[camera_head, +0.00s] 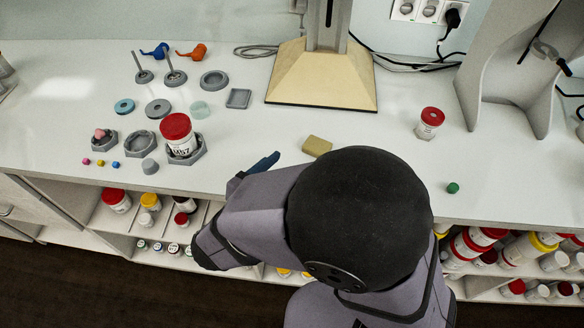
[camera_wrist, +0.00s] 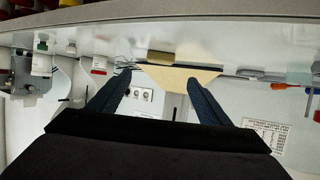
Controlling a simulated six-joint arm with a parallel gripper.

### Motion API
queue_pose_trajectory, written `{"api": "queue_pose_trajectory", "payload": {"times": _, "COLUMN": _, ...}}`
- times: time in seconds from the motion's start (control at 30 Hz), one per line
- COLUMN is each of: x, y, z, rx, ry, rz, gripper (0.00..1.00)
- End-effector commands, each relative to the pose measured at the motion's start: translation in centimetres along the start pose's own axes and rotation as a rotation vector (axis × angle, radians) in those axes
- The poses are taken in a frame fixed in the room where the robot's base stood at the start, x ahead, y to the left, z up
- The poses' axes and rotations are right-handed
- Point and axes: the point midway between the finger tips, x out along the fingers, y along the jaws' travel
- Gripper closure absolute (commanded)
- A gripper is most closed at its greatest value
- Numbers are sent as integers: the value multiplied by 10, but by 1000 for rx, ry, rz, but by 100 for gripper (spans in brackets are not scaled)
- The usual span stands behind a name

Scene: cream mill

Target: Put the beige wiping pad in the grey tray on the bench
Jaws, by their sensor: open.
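The beige wiping pad (camera_head: 317,145) lies on the bench near its front edge, just right of my gripper (camera_head: 262,163). It also shows in the wrist view (camera_wrist: 160,57), beyond and between my fingers. The small square grey tray (camera_head: 238,98) sits empty on the bench, further back and left of the pad. My gripper is open and empty; both dark blue fingers stand apart in the wrist view (camera_wrist: 160,85). In the head view my arm hides part of the gripper and the bench edge.
A red-lidded jar (camera_head: 177,134) stands in a grey holder left of my gripper, with several small parts around it. A stand with a beige base (camera_head: 322,80) is behind. Another red-lidded jar (camera_head: 430,122) and a green ball (camera_head: 453,188) are right. The bench between pad and tray is clear.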

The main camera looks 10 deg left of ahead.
Motion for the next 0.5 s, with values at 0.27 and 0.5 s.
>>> {"api": "queue_pose_trajectory", "payload": {"times": 0.27, "x": 0, "y": 0, "z": 0, "rx": 0, "ry": 0, "rz": 0, "gripper": 27}}
{"api": "queue_pose_trajectory", "payload": {"times": 0.5, "x": 6, "y": -1, "z": 4, "rx": -4, "ry": 23, "rz": 5, "gripper": 27}}
